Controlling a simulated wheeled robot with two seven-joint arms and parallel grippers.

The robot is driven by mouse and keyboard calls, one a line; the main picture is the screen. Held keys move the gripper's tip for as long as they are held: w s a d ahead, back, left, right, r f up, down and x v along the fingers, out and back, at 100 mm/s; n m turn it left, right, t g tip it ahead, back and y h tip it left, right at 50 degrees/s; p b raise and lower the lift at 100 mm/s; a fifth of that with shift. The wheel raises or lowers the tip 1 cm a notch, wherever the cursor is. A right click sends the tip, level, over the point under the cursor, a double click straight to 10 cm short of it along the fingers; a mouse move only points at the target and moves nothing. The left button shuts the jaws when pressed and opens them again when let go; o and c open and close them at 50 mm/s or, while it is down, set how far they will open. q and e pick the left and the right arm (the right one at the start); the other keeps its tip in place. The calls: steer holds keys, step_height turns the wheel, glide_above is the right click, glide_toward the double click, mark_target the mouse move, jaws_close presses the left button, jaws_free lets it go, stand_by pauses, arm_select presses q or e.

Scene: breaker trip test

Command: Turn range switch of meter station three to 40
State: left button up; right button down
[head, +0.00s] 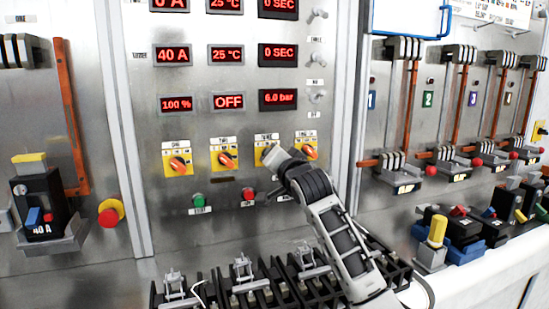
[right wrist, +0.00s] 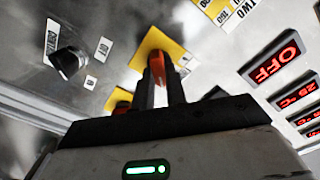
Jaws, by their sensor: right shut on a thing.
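The row of range switches sits on the grey panel, each an orange knob on a yellow plate. The third plate (head: 260,153) is mostly hidden behind my right gripper (head: 274,158). In the right wrist view, the fingers of my right gripper (right wrist: 159,85) are shut on an orange knob (right wrist: 157,66) on its yellow plate (right wrist: 150,45). The plate marked TWO (right wrist: 228,10) is beside it. The knob's setting and the scale of the third switch cannot be read. My left gripper is not in view.
Switch one (head: 178,165), switch two (head: 226,158) and switch four (head: 308,150) flank the gripper. A green button (head: 198,200) and a red button (head: 249,194) lie below. Displays (head: 228,102) are above; black terminal blocks (head: 243,275) stand in front.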

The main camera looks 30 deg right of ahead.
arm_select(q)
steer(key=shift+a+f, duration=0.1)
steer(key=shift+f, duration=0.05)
arm_select(e)
steer(key=shift+m, duration=0.4)
steer(key=c, duration=1.4)
jaws_free()
steer(key=shift+c, duration=0.2)
arm_select(q)
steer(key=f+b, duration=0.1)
steer(key=b, duration=0.1)
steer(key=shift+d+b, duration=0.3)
steer(key=shift+b, duration=0.05)
arm_select(e)
steer(key=v, duration=1.6)
steer(key=shift+s+d+f, duration=0.1)
steer(key=shift+f, duration=0.05)
